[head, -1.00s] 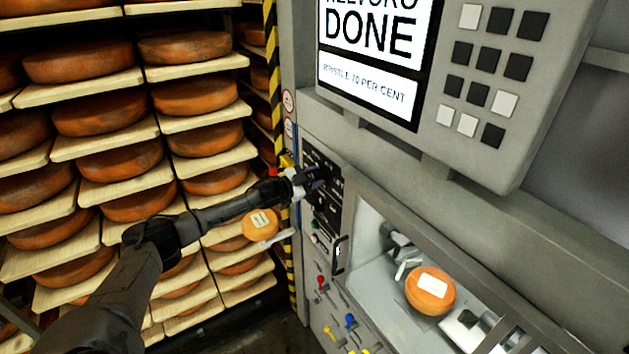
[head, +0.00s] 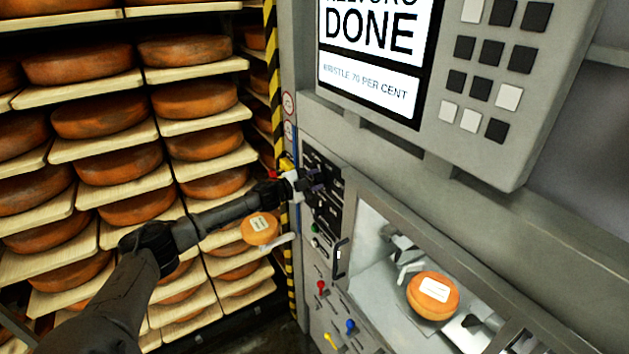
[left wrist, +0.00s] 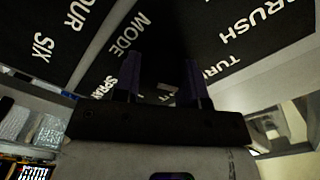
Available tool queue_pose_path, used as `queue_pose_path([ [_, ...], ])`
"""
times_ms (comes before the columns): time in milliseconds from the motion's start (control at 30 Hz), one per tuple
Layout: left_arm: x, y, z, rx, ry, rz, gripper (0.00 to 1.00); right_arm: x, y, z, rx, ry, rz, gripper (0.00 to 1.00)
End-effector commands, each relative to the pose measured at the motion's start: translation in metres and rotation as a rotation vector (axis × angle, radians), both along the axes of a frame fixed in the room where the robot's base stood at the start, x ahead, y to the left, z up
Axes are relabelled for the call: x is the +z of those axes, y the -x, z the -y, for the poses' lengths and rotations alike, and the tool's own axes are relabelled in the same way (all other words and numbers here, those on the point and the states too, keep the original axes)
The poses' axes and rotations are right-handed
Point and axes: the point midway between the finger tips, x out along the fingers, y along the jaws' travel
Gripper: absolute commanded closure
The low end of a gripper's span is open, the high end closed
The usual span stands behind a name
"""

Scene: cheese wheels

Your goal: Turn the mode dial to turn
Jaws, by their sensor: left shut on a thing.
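My left gripper (head: 317,181) is at the black control panel (head: 325,210) on the front of the grey machine. In the left wrist view its two fingers (left wrist: 163,84) stand on either side of the dark mode dial (left wrist: 168,88), shut on it. The dial is mostly hidden and its shape is hard to make out. White words MODE, BRUSH, TURN and part of SPRAY show on the panel around the fingers. Which word the dial points to cannot be told. My right gripper is not in view.
Racks of orange cheese wheels (head: 195,97) fill the left. A labelled wheel (head: 260,228) sits beneath my left forearm. Another labelled wheel (head: 433,296) lies inside the machine's bay. A screen (head: 368,60) reading DONE is above. Coloured levers (head: 350,326) stand below the panel.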

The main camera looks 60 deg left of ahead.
Motion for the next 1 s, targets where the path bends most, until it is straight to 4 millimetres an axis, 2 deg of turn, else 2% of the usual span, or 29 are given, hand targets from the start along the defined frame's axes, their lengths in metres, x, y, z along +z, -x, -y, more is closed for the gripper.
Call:
queue_pose_path([
  [167, 0.0, 0.0, 0.0, 0.0, 0.001, 0.0, 0.85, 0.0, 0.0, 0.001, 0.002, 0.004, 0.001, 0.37],
  [200, 0.0, 0.0, 0.0, 0.0, 0.001, 0.0, 0.61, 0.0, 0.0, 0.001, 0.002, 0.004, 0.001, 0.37],
  [467, 0.0, 0.0, 0.0, 0.0, 0.001, 0.0, 0.37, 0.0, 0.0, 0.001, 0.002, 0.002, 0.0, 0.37],
  [767, 0.0, 0.001, 0.0, 0.0, 0.002, 0.0, 0.37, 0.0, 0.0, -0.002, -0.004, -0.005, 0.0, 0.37],
  [1000, -0.003, 0.015, -0.001, 0.001, 0.003, -0.003, 0.37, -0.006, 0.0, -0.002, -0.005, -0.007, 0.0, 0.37],
])
